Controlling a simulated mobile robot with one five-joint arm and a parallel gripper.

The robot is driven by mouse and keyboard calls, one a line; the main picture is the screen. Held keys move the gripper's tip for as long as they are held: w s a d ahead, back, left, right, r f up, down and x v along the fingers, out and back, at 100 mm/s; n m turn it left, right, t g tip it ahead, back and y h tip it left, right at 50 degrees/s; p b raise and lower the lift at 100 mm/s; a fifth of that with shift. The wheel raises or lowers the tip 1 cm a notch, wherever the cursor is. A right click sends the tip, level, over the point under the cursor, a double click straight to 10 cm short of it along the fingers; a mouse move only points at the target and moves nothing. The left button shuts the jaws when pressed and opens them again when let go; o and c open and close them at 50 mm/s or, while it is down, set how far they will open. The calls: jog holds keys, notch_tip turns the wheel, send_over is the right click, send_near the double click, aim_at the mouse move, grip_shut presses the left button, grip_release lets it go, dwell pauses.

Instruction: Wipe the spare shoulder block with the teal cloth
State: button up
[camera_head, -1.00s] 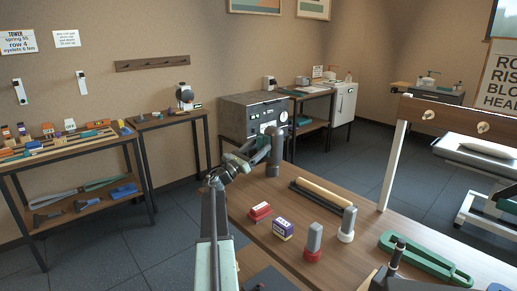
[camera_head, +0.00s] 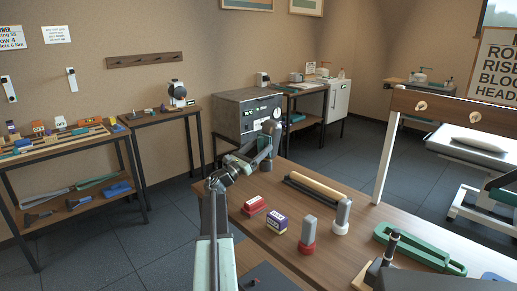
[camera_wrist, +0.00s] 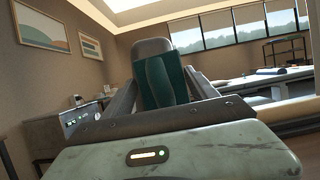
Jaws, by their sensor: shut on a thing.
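In the wrist view a dark teal cloth (camera_wrist: 161,82) sits between my fingers. My gripper (camera_wrist: 158,92) is shut on it. A grey, round-topped block (camera_wrist: 152,46) shows directly behind and above the cloth; I cannot tell if they touch. In the head view my gripper (camera_head: 248,152) is at the far left end of the wooden table, beside a dark grey upright block (camera_head: 266,146), which I take to be the same one. Two more grey upright blocks stand nearer, one on a red base (camera_head: 308,232) and one on a white base (camera_head: 342,215).
A wooden frame (camera_head: 386,160) rises at the right. Shelves (camera_head: 70,195) stand at the left, with open floor between.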

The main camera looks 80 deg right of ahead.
jog(key=w+d, duration=0.2)
jog(key=w, duration=0.1)
jog(key=shift+w+d, duration=0.1)
jog(key=shift+w, duration=0.1)
jog(key=shift+s+a, duration=0.35)
jog(key=shift+s, duration=0.25)
jog(key=shift+s+a, duration=0.3)
jog(key=shift+s, duration=0.35)
jog(key=shift+s+a, duration=0.35)
jog(key=shift+s, duration=0.25)
jog(key=shift+w+a, duration=0.55)
jog(key=shift+a, duration=0.3)
jog(key=shift+w+a, duration=0.6)
jog(key=shift+a, duration=0.2)
jog(key=shift+w+a, duration=0.55)
jog(key=shift+a, duration=0.3)
